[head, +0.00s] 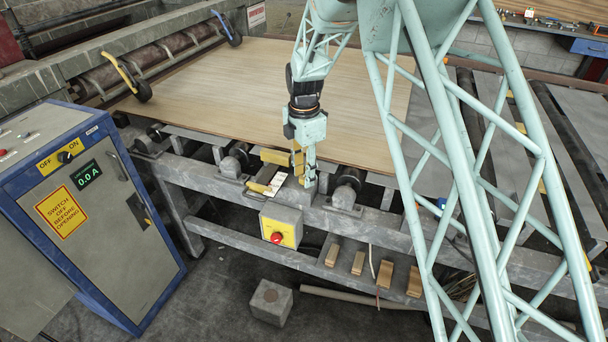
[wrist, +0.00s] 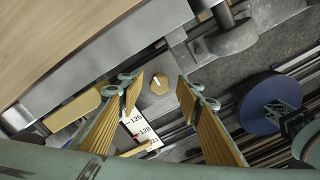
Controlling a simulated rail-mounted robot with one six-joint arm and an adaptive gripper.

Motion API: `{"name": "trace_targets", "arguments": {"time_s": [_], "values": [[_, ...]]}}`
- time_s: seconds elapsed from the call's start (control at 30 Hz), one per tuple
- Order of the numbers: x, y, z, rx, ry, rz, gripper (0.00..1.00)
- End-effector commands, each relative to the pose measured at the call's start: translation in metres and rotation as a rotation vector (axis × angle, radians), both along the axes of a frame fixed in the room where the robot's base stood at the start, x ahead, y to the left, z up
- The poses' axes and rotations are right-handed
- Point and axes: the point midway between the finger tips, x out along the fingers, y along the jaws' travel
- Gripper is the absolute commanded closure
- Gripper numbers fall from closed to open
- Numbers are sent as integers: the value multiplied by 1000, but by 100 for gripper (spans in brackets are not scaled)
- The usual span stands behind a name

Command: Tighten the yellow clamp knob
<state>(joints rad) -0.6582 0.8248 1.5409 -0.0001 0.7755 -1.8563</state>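The yellow clamp knob (wrist: 159,84) shows in the wrist view as a small faceted knob with a white line across its top, on a grey metal block. My gripper (wrist: 161,88) is open, its two ribbed yellow-padded fingers on either side of the knob in the picture. I see no finger contact with it, and the height gap cannot be told. In the head view my gripper (head: 304,170) points down at the front rail of the table; the knob cannot be made out there. A white scale (wrist: 141,130) with black and red numbers lies beside the knob.
A wood veneer sheet (head: 230,95) covers the table behind the rail. A yellow box with a red button (head: 280,228) hangs below the rail. A yellow block (head: 274,157) is left of my gripper. A blue-edged control cabinet (head: 95,220) stands at the left, reading 0.0 A.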

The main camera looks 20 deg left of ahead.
Motion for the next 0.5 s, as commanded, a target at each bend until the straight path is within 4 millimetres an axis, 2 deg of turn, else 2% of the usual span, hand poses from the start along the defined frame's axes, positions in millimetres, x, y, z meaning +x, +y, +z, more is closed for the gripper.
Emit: {"name": "trace_targets", "arguments": {"time_s": [0.13, 0.4, 0.5], "values": [[0, 0, 0, 0, 0, 0, 68], [0, 0, 0, 0, 0, 0, 92], [0, 0, 0, 0, 0, -1, 92]]}}
